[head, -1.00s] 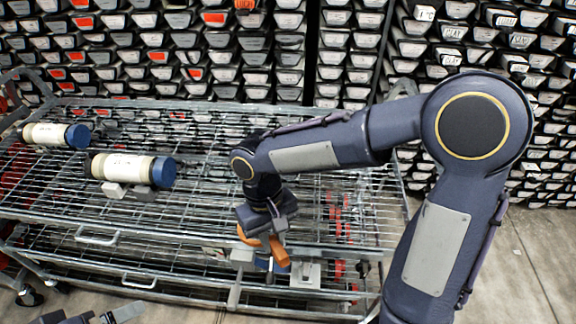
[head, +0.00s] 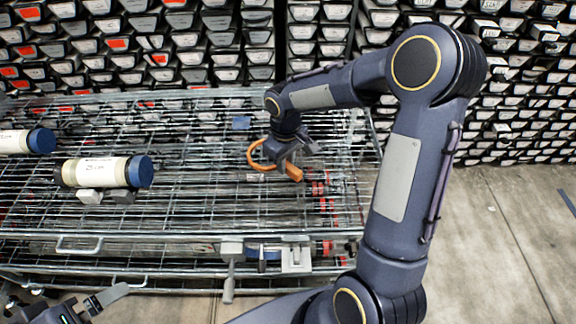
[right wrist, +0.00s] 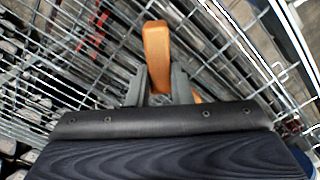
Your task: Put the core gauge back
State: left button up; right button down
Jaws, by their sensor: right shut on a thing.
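The core gauge (head: 257,148) looks like an orange open ring with a straight orange handle. My right gripper (head: 288,160) is shut on it and holds it over the right part of the trolley's top shelf. In the right wrist view the orange handle (right wrist: 156,55) stands out between the two fingers (right wrist: 158,88); the wrist housing hides part of the gauge. A grey bracket (head: 295,257) sits on the trolley's front edge, nearer me than the gauge. My left gripper (head: 105,297) is partly in view at the bottom left, away from the gauge; its jaw opening is unclear.
The wire trolley (head: 85,245) has a metal rim and handles. A cream core liner with blue cap (head: 103,172) lies on small blocks at left; another liner (head: 25,141) lies behind it. A small blue item (head: 241,123) lies farther back. Racks of core trays fill the background.

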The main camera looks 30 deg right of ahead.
jog(key=shift+w+d+f, duration=0.35)
jog(key=shift+d+f, duration=0.05)
jog(key=shift+f, duration=0.2)
jog(key=shift+w+d+f, duration=0.35)
jog(key=shift+f, duration=1.85)
jog(key=c, duration=1.3)
grip_release()
